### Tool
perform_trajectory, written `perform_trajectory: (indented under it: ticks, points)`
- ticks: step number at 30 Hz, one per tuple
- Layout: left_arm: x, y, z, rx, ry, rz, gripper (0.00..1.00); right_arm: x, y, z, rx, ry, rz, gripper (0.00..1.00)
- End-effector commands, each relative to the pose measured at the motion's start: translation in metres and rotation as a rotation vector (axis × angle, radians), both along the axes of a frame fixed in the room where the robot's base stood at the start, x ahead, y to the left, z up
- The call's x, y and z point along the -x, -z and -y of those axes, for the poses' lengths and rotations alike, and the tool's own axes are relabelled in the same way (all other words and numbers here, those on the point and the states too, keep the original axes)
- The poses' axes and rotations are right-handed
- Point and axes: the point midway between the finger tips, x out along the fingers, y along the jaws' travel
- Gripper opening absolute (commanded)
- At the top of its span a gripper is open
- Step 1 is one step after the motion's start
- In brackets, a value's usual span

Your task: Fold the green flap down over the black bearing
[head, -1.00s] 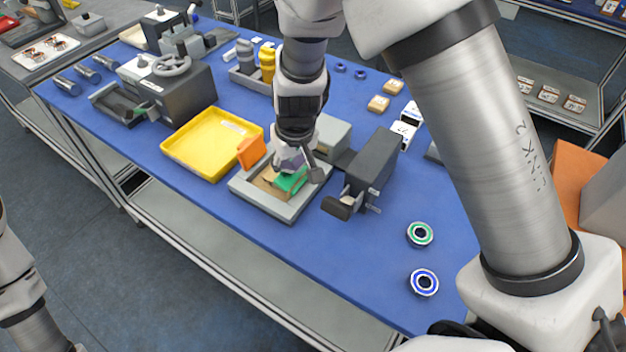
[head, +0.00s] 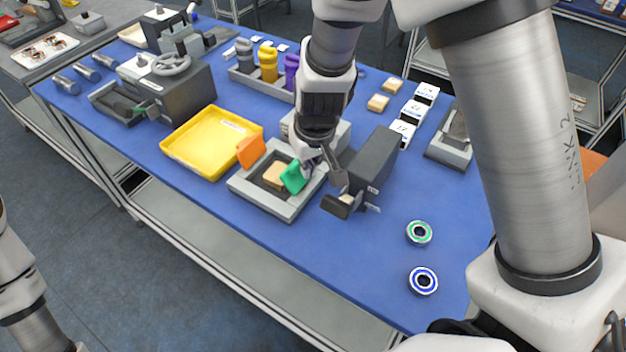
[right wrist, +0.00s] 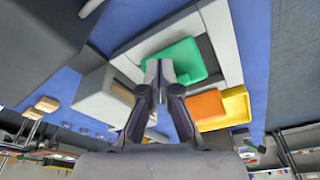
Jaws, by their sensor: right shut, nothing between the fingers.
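The green flap (head: 293,177) stands tilted up at the right side of the opening in the grey fixture (head: 248,195). It also shows in the right wrist view (right wrist: 187,55), just beyond my fingertips. A tan piece (head: 273,178) sits in the opening, left of the flap. I cannot make out a black bearing there. My right gripper (head: 322,170) is shut and empty, close beside the flap on its right; I cannot tell whether it touches. It also shows in the right wrist view (right wrist: 158,68). My left gripper is out of view.
An orange flap (head: 250,151) stands up at the fixture's left. A yellow tray (head: 190,160) lies beyond it. A dark grey device (head: 373,160) stands close to the right of my right gripper. Green-ringed (head: 419,233) and blue-ringed (head: 423,281) bearings lie on the open front right.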

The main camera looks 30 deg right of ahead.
Motion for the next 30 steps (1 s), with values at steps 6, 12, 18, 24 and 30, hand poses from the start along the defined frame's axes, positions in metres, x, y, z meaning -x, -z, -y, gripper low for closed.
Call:
perform_trajectory:
  ticks: [6,12,18,24,30]
  points:
    - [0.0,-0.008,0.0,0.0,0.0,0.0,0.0,0.017,-0.01,0.01,-0.001,0.002,0.0,0.0]
    - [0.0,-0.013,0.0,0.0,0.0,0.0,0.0,0.029,-0.014,0.016,-0.001,0.001,0.0,0.0]
    - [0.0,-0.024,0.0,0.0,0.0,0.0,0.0,0.029,-0.025,0.017,-0.001,0.0,0.001,0.0]
    - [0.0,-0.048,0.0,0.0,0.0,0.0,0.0,0.029,-0.051,0.017,-0.001,0.001,0.001,0.0]
    - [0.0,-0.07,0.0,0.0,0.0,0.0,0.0,0.029,-0.075,0.017,-0.001,0.0,0.001,0.0]
